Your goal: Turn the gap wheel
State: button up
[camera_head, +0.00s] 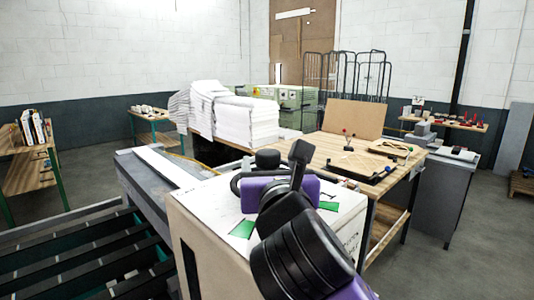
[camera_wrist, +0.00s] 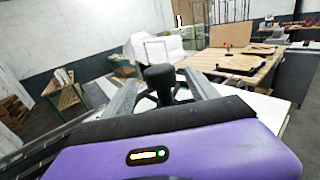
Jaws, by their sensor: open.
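The gap wheel is a black spoked handwheel (camera_head: 238,181) on top of a white machine housing, partly hidden behind my gripper in the head view. A black knob (camera_head: 267,158) stands up from it. In the wrist view the knob (camera_wrist: 160,77) stands upright between the two grey fingers of my gripper (camera_wrist: 163,82), with the dark spokes and rim (camera_wrist: 184,75) around and behind it. The fingers are apart, one on each side of the knob. I cannot tell whether either finger touches it. The purple gripper body hides the near side of the wheel.
The white housing (camera_head: 205,225) has green patches on top. Behind it a wooden table (camera_head: 345,160) holds tools and a board. A tall stack of white paper (camera_head: 235,115) stands behind. A slatted dark frame (camera_head: 85,255) lies at left. Open floor (camera_head: 95,180) shows farther left.

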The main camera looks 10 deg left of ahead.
jog(key=shift+p+x, duration=0.45)
jog(key=shift+x, duration=1.6)
jog(key=shift+c, duration=0.5)
grip_shut()
